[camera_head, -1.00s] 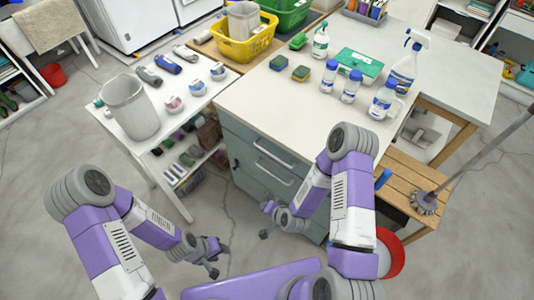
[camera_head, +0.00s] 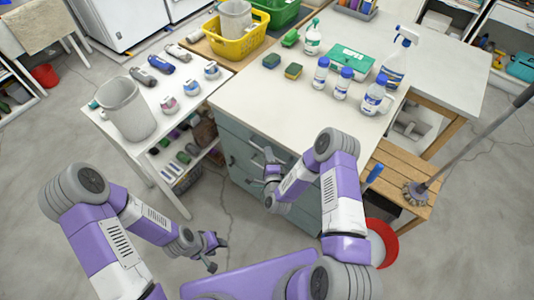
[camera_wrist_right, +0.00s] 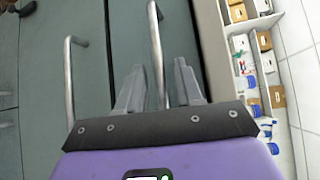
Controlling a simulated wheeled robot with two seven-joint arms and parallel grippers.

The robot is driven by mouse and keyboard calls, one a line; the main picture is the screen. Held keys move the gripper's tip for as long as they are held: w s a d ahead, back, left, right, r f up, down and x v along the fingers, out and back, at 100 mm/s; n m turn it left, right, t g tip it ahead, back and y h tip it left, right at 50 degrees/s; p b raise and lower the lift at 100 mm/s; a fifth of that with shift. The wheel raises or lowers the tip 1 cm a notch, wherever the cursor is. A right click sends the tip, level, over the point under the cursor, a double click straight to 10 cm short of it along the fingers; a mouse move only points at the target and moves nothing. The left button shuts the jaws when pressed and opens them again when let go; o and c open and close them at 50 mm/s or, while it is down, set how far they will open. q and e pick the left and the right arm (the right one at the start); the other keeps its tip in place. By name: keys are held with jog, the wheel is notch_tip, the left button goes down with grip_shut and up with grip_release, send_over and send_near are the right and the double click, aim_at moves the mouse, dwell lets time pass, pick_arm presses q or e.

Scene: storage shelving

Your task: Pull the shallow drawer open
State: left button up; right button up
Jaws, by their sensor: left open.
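The grey-green drawer cabinet (camera_head: 234,150) stands under the white worktop, its drawer fronts looking flush. In the right wrist view, the drawer front nearest the worktop edge (camera_wrist_right: 186,30) carries a metal bar handle (camera_wrist_right: 156,50). My right gripper (camera_wrist_right: 158,85) is open, with the handle's bar between its two fingers; contact cannot be told. A second bar handle (camera_wrist_right: 69,85) is on the neighbouring drawer, left of the fingers. In the head view my right gripper (camera_head: 268,163) is at the upper drawer fronts and partly hides them. My left gripper (camera_head: 218,254) is open and empty, low over the floor.
A white side table (camera_head: 163,118) with a grey bin (camera_head: 126,108) stands left of the cabinet. Bottles, sponges and a green box (camera_head: 350,62) are on the worktop (camera_head: 265,108). A wooden bench (camera_head: 400,182) and a red bucket (camera_head: 384,238) are at the right.

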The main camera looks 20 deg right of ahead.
jog(key=shift+w+d+f, duration=0.1)
jog(key=shift+w+f, duration=0.05)
jog(key=shift+w, duration=0.75)
grip_shut()
